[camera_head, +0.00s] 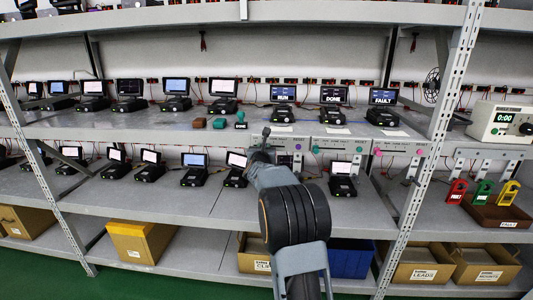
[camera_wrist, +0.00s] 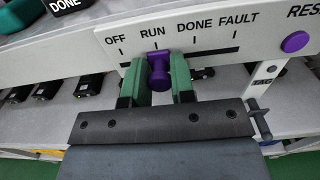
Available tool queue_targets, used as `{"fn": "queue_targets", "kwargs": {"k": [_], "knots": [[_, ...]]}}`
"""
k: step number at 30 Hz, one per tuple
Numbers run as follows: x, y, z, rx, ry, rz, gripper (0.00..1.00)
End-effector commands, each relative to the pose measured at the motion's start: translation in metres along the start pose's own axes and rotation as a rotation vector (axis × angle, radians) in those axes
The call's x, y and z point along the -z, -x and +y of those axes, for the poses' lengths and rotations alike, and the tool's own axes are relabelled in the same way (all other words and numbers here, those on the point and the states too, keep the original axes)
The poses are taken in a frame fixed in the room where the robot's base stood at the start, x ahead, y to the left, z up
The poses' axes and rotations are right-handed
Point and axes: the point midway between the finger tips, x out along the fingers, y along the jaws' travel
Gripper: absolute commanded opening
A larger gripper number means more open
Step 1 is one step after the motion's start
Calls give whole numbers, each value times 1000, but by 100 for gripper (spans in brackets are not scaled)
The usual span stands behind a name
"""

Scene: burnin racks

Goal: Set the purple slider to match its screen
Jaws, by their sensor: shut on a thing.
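The purple slider (camera_wrist: 158,72) stands at the RUN mark of a white panel (camera_wrist: 215,40) lettered OFF, RUN, DONE and FAULT. My gripper (camera_wrist: 160,82) has its green fingers on either side of the slider and is shut on it. In the head view my gripper (camera_head: 262,146) is at the shelf's front edge, and my arm hides the slider there. Above, screens on the shelf read RUN (camera_head: 283,94), DONE (camera_head: 333,95) and FAULT (camera_head: 383,97). I cannot tell for sure which one belongs to this slider.
A round purple button (camera_wrist: 295,41) sits right of the slot. In the wrist view a black piece (camera_wrist: 66,4) reading DONE is at upper left. Similar panels (camera_head: 398,147) continue rightward. The lower shelf holds black devices (camera_head: 342,186). A slotted post (camera_head: 428,130) stands at right.

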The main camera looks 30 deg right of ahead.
Motion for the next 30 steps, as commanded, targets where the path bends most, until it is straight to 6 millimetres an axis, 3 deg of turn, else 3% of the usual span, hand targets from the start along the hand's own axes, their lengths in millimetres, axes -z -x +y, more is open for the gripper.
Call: {"fn": "queue_targets", "kwargs": {"k": [4,5,12,22,30], "knots": [[0,0,1,-2,0,3,0],[0,0,1,-2,0,3,25],[0,0,-1,1,0,2,47],[0,6,-2,2,0,2,47],[1,53,-1,0,-1,0,47]]}}
